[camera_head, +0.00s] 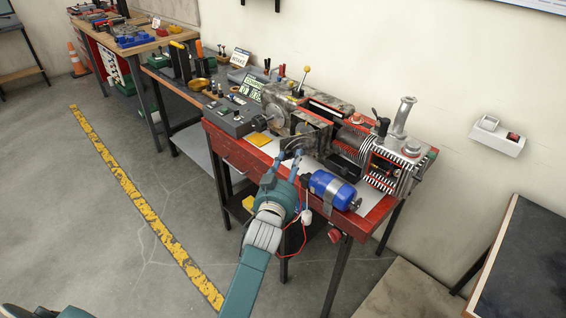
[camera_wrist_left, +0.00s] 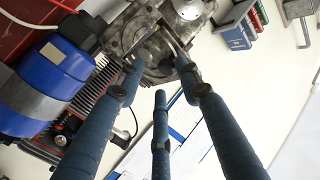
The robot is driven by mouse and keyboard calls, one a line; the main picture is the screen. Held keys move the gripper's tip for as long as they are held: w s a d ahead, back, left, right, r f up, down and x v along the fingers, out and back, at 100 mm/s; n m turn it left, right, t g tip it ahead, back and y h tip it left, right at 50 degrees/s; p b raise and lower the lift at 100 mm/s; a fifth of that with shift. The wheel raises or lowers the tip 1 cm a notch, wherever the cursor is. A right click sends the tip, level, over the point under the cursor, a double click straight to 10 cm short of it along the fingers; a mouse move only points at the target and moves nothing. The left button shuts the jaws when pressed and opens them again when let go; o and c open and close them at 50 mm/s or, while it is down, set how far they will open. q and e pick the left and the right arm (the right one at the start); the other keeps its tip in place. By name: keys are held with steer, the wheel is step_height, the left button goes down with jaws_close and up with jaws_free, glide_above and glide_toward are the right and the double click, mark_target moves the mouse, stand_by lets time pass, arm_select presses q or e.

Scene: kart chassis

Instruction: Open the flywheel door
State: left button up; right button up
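The grey metal flywheel housing (camera_head: 312,128) sits in the middle of the kart chassis machine on the red bench. I cannot clearly tell the flywheel door from the rest of the housing, and my gripper covers part of its front. In the left wrist view, the metal housing (camera_wrist_left: 190,10) is at the top, with a curved metal edge near my fingertips. My left gripper (camera_head: 291,155) is right in front of the housing. Its blue fingers (camera_wrist_left: 160,72) are spread apart with no object clearly held; contact with the metal is unclear. My right gripper is not in view.
A blue motor (camera_head: 332,188) lies close to the right of my left gripper and has a red cable. A finned cylinder with a pipe (camera_head: 402,118) stands farther right. A grey control box (camera_head: 235,118) is to the left. The floor in front is clear.

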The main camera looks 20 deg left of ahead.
arm_select(q)
steer(key=shift+o, duration=0.8)
steer(key=shift+w+d+r, duration=0.2)
steer(key=shift+w+d, duration=0.1)
steer(key=shift+d, duration=0.2)
steer(key=shift+w+d+r, duration=0.2)
steer(key=shift+w+d, duration=0.1)
steer(key=shift+d, duration=0.2)
steer(key=shift+s+f, duration=0.25)
steer(key=shift+f, duration=0.3)
steer(key=s+r, duration=0.1)
steer(key=s, duration=0.6)
steer(key=shift+d+r, duration=0.25)
steer(key=shift+d, duration=0.15)
